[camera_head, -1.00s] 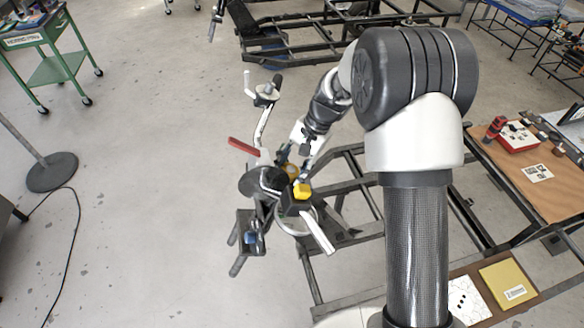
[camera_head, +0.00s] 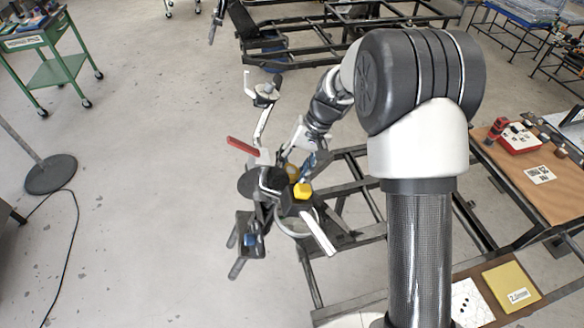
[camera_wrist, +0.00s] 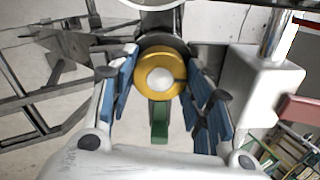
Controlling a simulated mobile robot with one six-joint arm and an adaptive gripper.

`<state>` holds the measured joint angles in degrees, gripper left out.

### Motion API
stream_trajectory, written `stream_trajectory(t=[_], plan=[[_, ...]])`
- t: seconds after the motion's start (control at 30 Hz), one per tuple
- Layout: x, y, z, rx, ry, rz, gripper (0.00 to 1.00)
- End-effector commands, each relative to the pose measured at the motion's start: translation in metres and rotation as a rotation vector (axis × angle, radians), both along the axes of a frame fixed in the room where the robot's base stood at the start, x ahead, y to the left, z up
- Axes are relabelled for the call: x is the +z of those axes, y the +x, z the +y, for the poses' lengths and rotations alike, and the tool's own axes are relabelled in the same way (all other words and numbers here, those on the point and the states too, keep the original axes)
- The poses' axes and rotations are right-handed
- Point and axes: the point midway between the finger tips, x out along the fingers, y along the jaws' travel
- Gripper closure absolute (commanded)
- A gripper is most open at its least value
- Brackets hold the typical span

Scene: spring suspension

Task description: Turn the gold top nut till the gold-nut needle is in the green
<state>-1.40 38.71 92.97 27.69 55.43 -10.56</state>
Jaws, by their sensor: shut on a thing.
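The gold top nut (camera_wrist: 160,73) is a round gold ring with a pale centre, in the upper middle of the wrist view. A green piece (camera_wrist: 159,122) lies just below the nut in the wrist view. I cannot make out the needle or its scale in either view.
A red lever (camera_head: 243,146) sticks out to the left of the stand. Dark metal frames (camera_head: 345,165) stand behind and right.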

Motion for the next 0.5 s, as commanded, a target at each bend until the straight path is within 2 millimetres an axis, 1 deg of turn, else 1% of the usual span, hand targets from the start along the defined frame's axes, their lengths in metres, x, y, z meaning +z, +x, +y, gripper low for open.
stream_trajectory(t=[0.3,0.33,0.5], plan=[[-0.0002,-0.0003,0.0000,0.001,0.000,0.001,0.78],[-0.0002,-0.0003,0.0000,0.001,0.000,0.001,0.53],[-0.0001,-0.0002,0.0000,0.001,0.000,0.001,0.42]])
